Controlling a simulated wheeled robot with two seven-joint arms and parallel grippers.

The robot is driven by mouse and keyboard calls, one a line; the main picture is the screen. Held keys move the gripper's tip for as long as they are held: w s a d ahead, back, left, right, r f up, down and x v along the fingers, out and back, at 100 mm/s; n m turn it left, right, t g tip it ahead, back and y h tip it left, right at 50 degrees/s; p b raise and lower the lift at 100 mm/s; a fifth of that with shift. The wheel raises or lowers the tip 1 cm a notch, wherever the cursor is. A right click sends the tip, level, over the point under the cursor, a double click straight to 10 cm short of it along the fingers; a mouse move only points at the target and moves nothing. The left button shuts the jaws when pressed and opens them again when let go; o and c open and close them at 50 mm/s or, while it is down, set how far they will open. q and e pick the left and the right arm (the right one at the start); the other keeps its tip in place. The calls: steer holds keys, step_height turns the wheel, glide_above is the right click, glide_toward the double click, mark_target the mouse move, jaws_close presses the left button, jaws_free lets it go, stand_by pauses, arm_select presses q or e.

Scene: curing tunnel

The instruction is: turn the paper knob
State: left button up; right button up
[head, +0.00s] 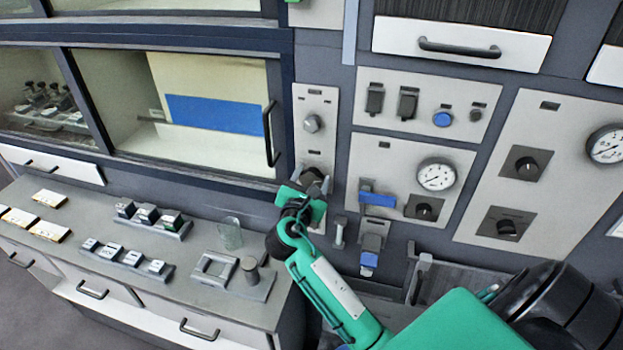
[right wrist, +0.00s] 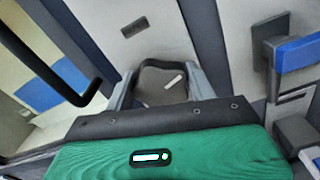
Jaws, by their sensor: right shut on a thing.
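A dark rounded knob (right wrist: 160,88) with a white pointer mark sits on the narrow light panel in the right wrist view. The mark is tilted, rising to the right. My right gripper (right wrist: 162,92) is shut on this knob, with one grey finger on each side. In the head view the gripper (head: 312,184) is at the lower part of the narrow panel (head: 314,149), and the knob is mostly hidden behind it. The panel's labels are too small to read, so I cannot confirm the knob's name. My left gripper is not in view.
A round silver knob (head: 312,123) is higher on the same panel. A blue-handled switch (head: 376,198) and a gauge (head: 436,175) are to the right. A dark door handle (head: 270,134) stands out close to the left. A counter (head: 190,262) with small blocks lies below left.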

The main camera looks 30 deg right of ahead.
steer(key=m+b, duration=0.1)
steer(key=m, duration=0.1)
steer(key=m+b, duration=0.1)
steer(key=m, duration=0.1)
steer(key=m+b, duration=0.2)
steer(key=shift+s+d+f, duration=0.1)
steer(key=shift+f, duration=0.15)
steer(key=m+b, duration=0.3)
steer(key=m, duration=0.1)
steer(key=shift+f+m, duration=0.1)
steer(key=shift+m, duration=0.2)
steer(key=shift+s+m+b, duration=0.1)
steer(key=shift+m+b, duration=1.05)
steer(key=shift+m, duration=0.35)
steer(key=o, duration=1)
steer(key=shift+d, duration=0.1)
